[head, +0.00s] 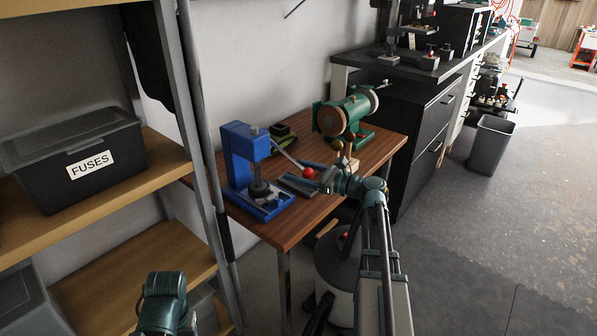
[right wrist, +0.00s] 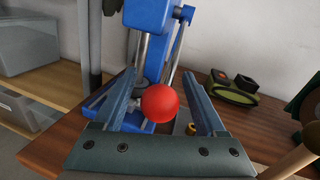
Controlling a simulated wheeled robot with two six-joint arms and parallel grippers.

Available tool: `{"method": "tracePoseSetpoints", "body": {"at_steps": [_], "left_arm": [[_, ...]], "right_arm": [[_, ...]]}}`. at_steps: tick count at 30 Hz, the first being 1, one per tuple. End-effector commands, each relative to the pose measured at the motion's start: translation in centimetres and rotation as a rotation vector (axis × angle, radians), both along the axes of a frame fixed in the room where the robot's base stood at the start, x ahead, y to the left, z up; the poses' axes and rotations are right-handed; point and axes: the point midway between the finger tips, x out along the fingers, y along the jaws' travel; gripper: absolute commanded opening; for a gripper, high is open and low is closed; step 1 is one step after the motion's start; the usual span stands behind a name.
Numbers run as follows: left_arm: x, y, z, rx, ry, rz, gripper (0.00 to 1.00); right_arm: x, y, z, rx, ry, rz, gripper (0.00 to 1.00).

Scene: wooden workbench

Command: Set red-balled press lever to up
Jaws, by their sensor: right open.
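The blue press (head: 241,165) stands on the wooden workbench. Its grey lever (head: 288,156) slopes down to the right from the press head and ends in a red ball (head: 309,173). My right gripper (head: 293,171) is open, with its fingers pointing toward the press. In the right wrist view, the red ball (right wrist: 160,103) lies between the two spread fingers of the gripper (right wrist: 158,75), close to the palm, with gaps on both sides. The ball hides part of the lever there. A teal part of my left arm shows at the bottom left of the head view; its gripper does not show.
A green grinder-like machine (head: 345,114) stands behind and right of the press. A shelf with a black FUSES bin (head: 75,160) is at the left. Wooden-handled items are close to my right gripper.

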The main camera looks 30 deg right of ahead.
Motion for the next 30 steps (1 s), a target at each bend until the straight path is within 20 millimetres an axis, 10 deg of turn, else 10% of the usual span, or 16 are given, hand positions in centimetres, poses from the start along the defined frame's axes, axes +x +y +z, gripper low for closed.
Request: {"method": "tracePoseSetpoints", "body": {"at_steps": [6,18,30], "left_arm": [[0.0,0.0,0.0,0.0,0.0,0.0,0.59],[0.0,0.0,0.0,0.0,0.0,0.0,0.59],[0.0,0.0,0.0,0.0,0.0,0.0,0.59]], "right_arm": [[0.02,0.01,0.0,0.0,0.0,0.0,0.73],[-0.01,0.01,0.0,0.0,0.0,0.0,0.01],[-0.01,0.0,0.0,0.0,0.0,0.0,0.0]]}}
